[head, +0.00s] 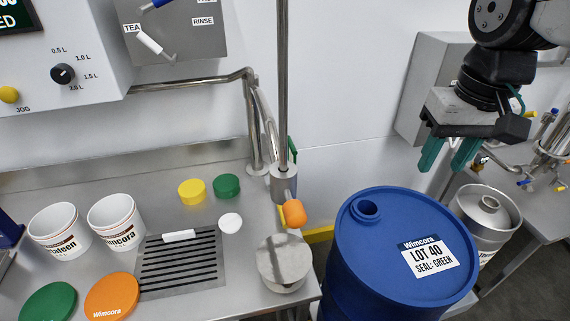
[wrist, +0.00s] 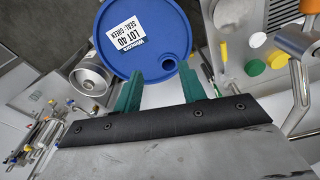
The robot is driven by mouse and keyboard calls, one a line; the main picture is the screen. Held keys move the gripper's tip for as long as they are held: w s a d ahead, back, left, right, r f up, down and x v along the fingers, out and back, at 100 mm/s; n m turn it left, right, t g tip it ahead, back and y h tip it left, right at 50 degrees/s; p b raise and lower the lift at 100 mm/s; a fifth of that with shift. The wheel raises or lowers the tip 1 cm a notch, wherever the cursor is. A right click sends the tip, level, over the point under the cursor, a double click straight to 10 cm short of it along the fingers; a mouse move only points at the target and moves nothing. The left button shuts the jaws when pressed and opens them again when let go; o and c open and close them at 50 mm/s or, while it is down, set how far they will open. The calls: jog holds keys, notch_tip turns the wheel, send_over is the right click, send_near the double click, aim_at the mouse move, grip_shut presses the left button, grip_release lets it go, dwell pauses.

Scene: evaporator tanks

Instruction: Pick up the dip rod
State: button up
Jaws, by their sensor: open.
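My gripper (head: 443,168) is open, its two green fingers pointing down above and behind the blue drum in the head view. In the wrist view the open, empty gripper (wrist: 162,72) shows over the edge of the blue drum (wrist: 150,25). I cannot single out the dip rod with certainty. A small white cylinder (head: 179,235) lies on the slotted drain grate. A narrow green piece (head: 292,150) shows partly hidden behind the upright steel pipe (head: 283,85).
The blue drum (head: 400,270) has an open bung hole and a lot label. A steel keg (head: 489,215) stands behind it. White tubs (head: 58,230), coloured lids (head: 112,297) and a tap with an orange knob (head: 294,213) occupy the left bench. Small fittings lie on the right bench (head: 540,190).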

jog(key=w+a, duration=0.2)
jog(key=w, duration=0.5)
jog(key=w+a, duration=0.3)
jog(key=w, duration=0.4)
jog(key=g, duration=0.1)
send_near(290, 143)
jog(key=s+d+r, duration=0.1)
jog(key=s+d, duration=0.3)
jog(key=s, duration=0.1)
jog(key=w+a+f, duration=0.1)
jog(key=f, duration=0.2)
jog(key=w+a+f, duration=0.1)
jog(key=w+f, duration=0.1)
jog(key=f, duration=0.1)
jog(key=w+a+f, duration=0.2)
jog(key=f, duration=0.1)
jog(key=shift+f, duration=0.15)
jog(key=f, duration=0.6)
jog(key=shift+w+d, duration=0.15)
jog(key=shift+d, duration=0.05)
jog(key=shift+c, duration=0.3)
grip_shut()
